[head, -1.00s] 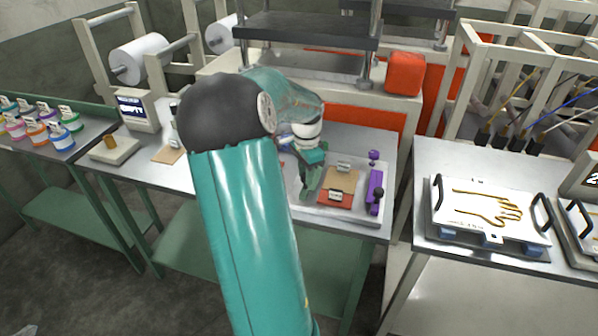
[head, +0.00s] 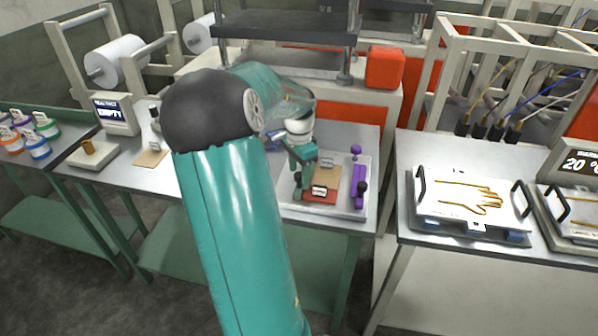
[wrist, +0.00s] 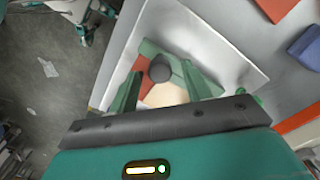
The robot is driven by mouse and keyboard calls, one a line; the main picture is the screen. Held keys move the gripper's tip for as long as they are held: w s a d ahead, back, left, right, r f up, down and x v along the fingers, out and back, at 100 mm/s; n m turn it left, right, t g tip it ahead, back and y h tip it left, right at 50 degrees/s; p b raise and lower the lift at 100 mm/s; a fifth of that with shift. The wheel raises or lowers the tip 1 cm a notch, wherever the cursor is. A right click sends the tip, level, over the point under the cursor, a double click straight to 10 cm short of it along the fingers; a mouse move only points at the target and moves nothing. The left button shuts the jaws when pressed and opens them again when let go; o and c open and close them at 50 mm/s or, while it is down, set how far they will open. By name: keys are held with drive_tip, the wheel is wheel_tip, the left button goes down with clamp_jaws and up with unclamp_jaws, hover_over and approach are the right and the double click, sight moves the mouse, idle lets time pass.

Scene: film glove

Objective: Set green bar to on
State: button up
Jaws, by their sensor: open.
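The green bar (wrist: 157,49) shows in the wrist view as a green strip with a dark round knob (wrist: 160,69), inside the pale tray (wrist: 235,61). My gripper (wrist: 163,86) is open, its two green fingers on either side of the knob, with no clear contact. In the head view my gripper (head: 303,166) hangs over the left part of the tray (head: 333,211) and hides most of the green bar. I cannot tell the bar's on or off position.
A purple bar (head: 358,180) stands at the tray's right side. A tan and red-orange piece (head: 325,180) lies between. The press with a red block (head: 384,67) stands behind. A display (head: 113,112) at left reads EMPTY. A glove-outline plate (head: 470,196) lies on the right table.

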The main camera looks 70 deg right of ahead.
wheel_tip(320, 180, up, 13)
idle(0.3)
drive_tip(key=shift+f, duration=0.1)
idle(0.4)
drive_tip(key=w+a+r+n+t, duration=0.1)
drive_tip(key=w+a+n, duration=0.35)
drive_tip(key=a, duration=0.45)
drive_tip(key=w+a+r+n+t, duration=0.1)
drive_tip(key=w+a+n, duration=0.35)
drive_tip(key=a, duration=0.45)
drive_tip(key=w+a+r+n+t, duration=0.1)
drive_tip(key=w+a+n, duration=0.35)
drive_tip(key=a, duration=0.55)
drive_tip(key=s+a+f+n+t, duration=0.1)
drive_tip(key=s+a+n, duration=0.1)
drive_tip(key=a+n, duration=0.4)
drive_tip(key=s+a+f+n+t, duration=0.1)
drive_tip(key=s+a+n, duration=0.2)
drive_tip(key=a, duration=1.2)
drive_tip(key=n, duration=0.2)
drive_tip(key=shift+a+f+n+t, duration=0.15)
drive_tip(key=shift+a+n+t, duration=0.15)
drive_tip(key=shift+a+n, duration=0.05)
drive_tip(key=shift+c, duration=1.4)
drive_tip(key=shift+d, duration=0.1)
